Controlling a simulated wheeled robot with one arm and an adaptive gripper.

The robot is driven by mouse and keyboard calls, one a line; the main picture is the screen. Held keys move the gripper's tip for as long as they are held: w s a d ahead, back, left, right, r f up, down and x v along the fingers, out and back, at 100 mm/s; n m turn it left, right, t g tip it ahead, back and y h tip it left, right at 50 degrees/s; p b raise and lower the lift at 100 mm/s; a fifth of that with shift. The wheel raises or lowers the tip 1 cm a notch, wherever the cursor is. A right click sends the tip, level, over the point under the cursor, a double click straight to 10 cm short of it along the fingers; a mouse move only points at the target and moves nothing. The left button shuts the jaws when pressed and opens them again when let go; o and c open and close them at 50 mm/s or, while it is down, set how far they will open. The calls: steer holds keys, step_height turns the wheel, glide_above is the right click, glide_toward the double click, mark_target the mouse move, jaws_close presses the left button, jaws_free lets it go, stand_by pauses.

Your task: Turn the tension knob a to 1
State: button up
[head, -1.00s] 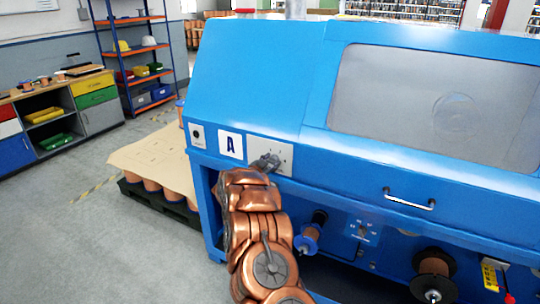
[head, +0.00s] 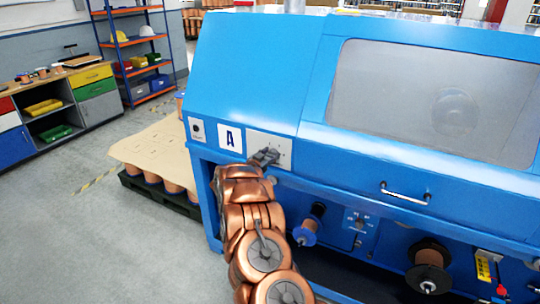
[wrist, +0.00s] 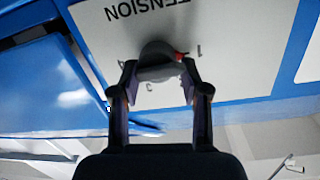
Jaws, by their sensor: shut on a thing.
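The grey tension knob (wrist: 158,50) sits on a pale plate (wrist: 235,40) marked TENSION, which appears upside down in the wrist view. A red mark on the knob's right side points toward the printed 1 (wrist: 199,50). Other numerals below and left of the knob are partly hidden. My gripper (wrist: 160,72) is shut on the knob, one finger on each side. In the head view my gripper (head: 264,157) is at the plate (head: 284,146), right of the A label (head: 230,138), and covers the knob.
The blue machine (head: 255,75) fills the centre and right. The floor at left is free.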

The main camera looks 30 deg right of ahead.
steer(key=o, duration=1)
steer(key=shift+s+d+f, duration=0.15)
steer(key=shift+s+f, duration=0.05)
steer(key=shift+f, duration=0.3)
steer(key=shift+s+d+f, duration=0.1)
steer(key=shift+s+f, duration=0.05)
steer(key=shift+f, duration=0.3)
steer(key=shift+c, duration=0.2)
steer(key=shift+o, duration=0.3)
steer(key=shift+w, duration=0.15)
steer(key=shift+w+a+r, duration=0.1)
steer(key=shift+a+r, duration=0.05)
steer(key=shift+r, duration=0.25)
steer(key=shift+r, duration=0.1)
steer(key=v, duration=1.2)
steer(key=shift+w+a, duration=0.1)
